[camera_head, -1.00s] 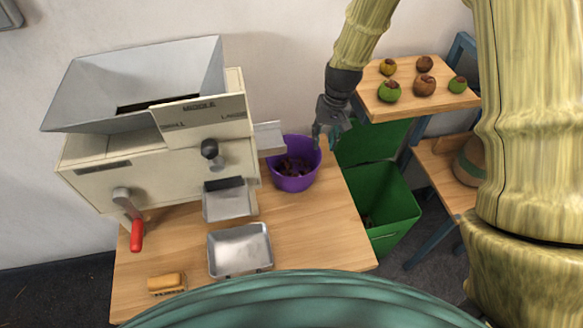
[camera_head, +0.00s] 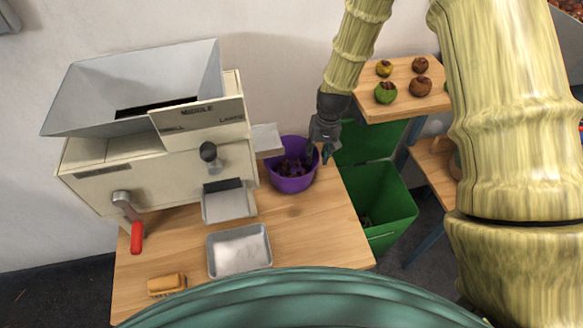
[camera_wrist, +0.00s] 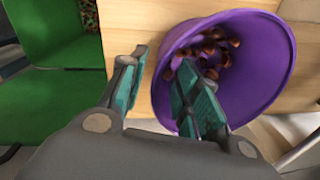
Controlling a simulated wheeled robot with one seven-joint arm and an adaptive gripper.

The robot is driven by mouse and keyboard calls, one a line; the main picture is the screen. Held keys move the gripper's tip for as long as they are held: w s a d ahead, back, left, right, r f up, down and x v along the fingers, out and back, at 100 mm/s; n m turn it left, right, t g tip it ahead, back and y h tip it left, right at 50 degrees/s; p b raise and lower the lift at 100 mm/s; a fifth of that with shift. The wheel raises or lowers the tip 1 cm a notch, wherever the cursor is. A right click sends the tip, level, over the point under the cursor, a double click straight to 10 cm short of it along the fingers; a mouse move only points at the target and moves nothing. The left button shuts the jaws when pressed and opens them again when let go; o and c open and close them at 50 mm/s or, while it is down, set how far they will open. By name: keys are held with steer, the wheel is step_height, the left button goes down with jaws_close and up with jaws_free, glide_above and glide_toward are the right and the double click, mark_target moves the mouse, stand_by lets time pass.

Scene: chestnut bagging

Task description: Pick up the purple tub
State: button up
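The purple tub (camera_head: 291,181) stands upright on the wooden table below the machine's side chute, with brown chestnuts inside. In the wrist view the tub (camera_wrist: 272,62) is large, with chestnuts (camera_wrist: 205,55) at its bottom. My gripper (camera_head: 320,156) is at the tub's right rim. In the wrist view my gripper (camera_wrist: 160,88) is open, one finger outside the tub wall and the other over the tub's inside, with the near rim between them. I cannot tell whether either finger touches the wall.
The cream sorting machine (camera_head: 150,165) stands left of the tub, its chute (camera_head: 266,140) close to the rim. A metal tray (camera_head: 239,250) and a brush (camera_head: 166,284) lie in front. A green bin (camera_head: 390,215) stands right of the table, below a shelf (camera_head: 405,100) with several fruits.

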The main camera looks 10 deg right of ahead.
mark_target(314, 162)
steer(key=shift+a+f+p, duration=0.2)
steer(key=shift+f+p, duration=0.25)
steer(key=shift+f, duration=0.7)
steer(key=shift+a+f+p, duration=0.15)
steer(key=shift+f+p, duration=0.3)
steer(key=shift+f, duration=0.7)
jaws_close()
